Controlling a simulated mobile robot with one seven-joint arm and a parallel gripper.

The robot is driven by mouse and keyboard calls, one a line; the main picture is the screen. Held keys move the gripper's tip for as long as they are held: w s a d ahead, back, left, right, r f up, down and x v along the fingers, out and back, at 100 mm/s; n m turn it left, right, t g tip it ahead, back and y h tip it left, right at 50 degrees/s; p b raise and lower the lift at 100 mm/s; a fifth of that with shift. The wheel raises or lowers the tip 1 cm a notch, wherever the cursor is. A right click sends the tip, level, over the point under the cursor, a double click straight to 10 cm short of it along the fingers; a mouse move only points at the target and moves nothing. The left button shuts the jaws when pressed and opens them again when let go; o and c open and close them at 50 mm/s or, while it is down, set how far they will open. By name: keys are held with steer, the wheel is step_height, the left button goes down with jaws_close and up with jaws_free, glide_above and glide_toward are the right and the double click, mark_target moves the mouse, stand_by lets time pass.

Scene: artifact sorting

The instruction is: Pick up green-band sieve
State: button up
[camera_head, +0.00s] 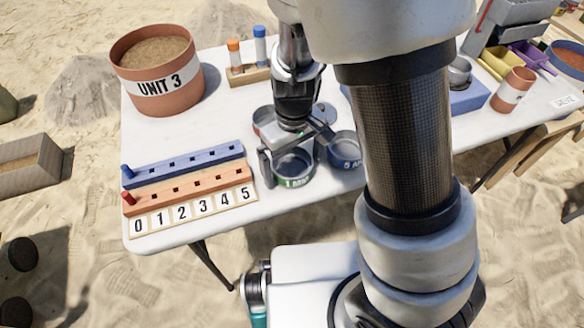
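The green-band sieve (294,181) is a round, dark-meshed pan with a green band and white lettering. It sits near the front edge of the white table (225,218). My gripper (292,167) is right over it, pointing down, with one finger at the sieve's left side and the other at its right side. The fingers are spread apart. Whether they touch the sieve's wall I cannot tell. The gripper body hides part of the sieve's far rim.
A blue-band sieve (347,150) stands close on the right, and a red-band sieve (264,117) is behind. A peg board with numbers (190,180) lies left. A UNIT 3 bucket (160,88) and a rack with two bottles (247,75) stand at the back.

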steer(key=c, duration=1.1)
steer(key=shift+r, duration=0.1)
